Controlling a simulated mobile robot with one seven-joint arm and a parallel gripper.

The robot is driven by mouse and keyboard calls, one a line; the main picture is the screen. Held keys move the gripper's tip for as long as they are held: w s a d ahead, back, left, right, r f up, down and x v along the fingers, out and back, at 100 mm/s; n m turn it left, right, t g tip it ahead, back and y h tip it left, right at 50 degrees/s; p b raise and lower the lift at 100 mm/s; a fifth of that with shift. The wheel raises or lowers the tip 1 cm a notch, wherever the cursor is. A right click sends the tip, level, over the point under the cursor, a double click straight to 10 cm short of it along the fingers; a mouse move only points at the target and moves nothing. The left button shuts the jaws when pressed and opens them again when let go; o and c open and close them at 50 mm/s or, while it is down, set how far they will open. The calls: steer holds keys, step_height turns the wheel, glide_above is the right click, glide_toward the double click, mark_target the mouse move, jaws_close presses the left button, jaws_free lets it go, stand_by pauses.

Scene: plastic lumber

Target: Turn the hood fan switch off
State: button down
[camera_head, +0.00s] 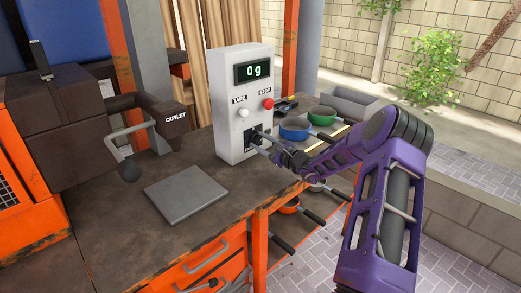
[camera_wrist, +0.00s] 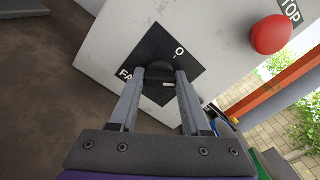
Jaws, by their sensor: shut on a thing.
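The fan switch is a dark knob (camera_wrist: 153,78) on a black square plate (camera_wrist: 158,45), low on the front of a white control box (camera_head: 226,110). The plate carries partly hidden lettering starting "FA" and an "O" mark. My gripper (camera_wrist: 160,76) has its two grey fingers on either side of the knob and is shut on it. In the head view, my gripper (camera_head: 262,141) reaches the box from the right, and its fingers hide much of the switch. The knob's exact setting cannot be told.
Above the switch are a red STOP button (camera_head: 268,103), a white TARE button (camera_head: 243,113) and a display (camera_head: 253,71) reading 0 g. A grey plate (camera_head: 186,194) lies on the bench. A brown outlet (camera_head: 165,118) stands left. Coloured pans (camera_head: 295,130) are at right.

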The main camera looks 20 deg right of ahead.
steer(key=n+b, duration=0.1)
steer(key=n, duration=0.3)
steer(key=shift+n+b, duration=0.3)
steer(key=shift+b, duration=0.1)
steer(key=n, duration=0.5)
steer(key=shift+f+n, duration=0.1)
steer(key=shift+n, duration=0.6)
steer(key=shift+c, duration=1.8)
jaws_free()
steer(key=v, duration=1.7)
steer(key=shift+s+p, duration=0.25)
steer(key=shift+p, duration=0.05)
